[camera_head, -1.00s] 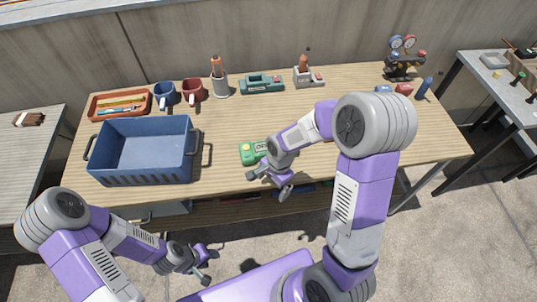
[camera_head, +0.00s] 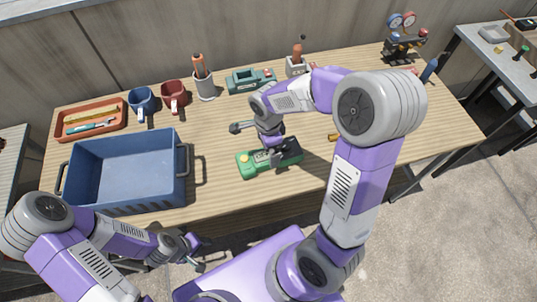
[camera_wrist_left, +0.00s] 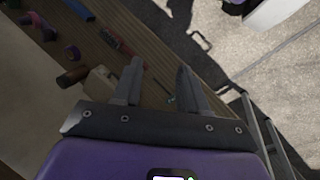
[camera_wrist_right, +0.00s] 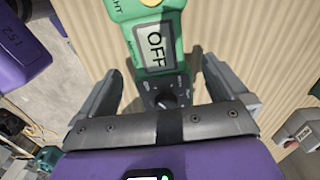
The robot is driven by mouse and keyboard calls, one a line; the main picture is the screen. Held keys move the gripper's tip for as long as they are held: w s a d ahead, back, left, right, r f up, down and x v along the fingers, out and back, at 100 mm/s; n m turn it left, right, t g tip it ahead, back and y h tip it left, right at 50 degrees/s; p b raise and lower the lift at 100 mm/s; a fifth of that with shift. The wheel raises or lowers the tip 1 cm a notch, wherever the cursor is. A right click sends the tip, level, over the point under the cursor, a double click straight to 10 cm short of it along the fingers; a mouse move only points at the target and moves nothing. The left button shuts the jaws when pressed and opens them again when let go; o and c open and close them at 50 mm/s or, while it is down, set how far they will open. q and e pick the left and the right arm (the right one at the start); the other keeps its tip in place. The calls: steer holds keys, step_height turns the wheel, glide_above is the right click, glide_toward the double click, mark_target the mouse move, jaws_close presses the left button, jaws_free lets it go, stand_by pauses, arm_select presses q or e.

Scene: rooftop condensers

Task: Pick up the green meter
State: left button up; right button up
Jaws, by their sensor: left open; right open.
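The green meter (camera_head: 247,165) lies on the wooden workbench near its front edge, right of the blue bin. In the right wrist view the meter (camera_wrist_right: 122,12) has a screen reading OFF, a dark dial and part of a yellow button. My right gripper (camera_head: 256,143) is open over the meter, its arm hiding part of it. In the right wrist view the meter lies between the two spread fingers (camera_wrist_right: 160,85), with a gap visible at each side. My left gripper (camera_head: 196,254) is open and empty, low in front of the bench; its fingers also show in the left wrist view (camera_wrist_left: 158,82).
The blue bin (camera_head: 125,208) stands at the bench's left front. Behind it are an orange tray (camera_head: 62,134), a blue mug (camera_head: 142,103), a red mug (camera_head: 174,96) and a pen cup (camera_head: 205,88). A teal device (camera_head: 246,82) and a gauge set (camera_head: 402,45) stand at the back.

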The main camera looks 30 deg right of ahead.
steer(key=f+b, duration=0.1)
steer(key=f, duration=0.3)
steer(key=shift+s+d+b, duration=0.1)
steer(key=shift+s+b, duration=0.1)
steer(key=shift+b, duration=0.2)
steer(key=shift+f, duration=0.55)
steer(key=shift+r, duration=0.1)
steer(key=shift+c, duration=0.2)
steer(key=shift+w, duration=0.1)
steer(key=c, duration=1.4)
steer(key=shift+o, duration=0.2)
steer(key=shift+r, duration=0.15)
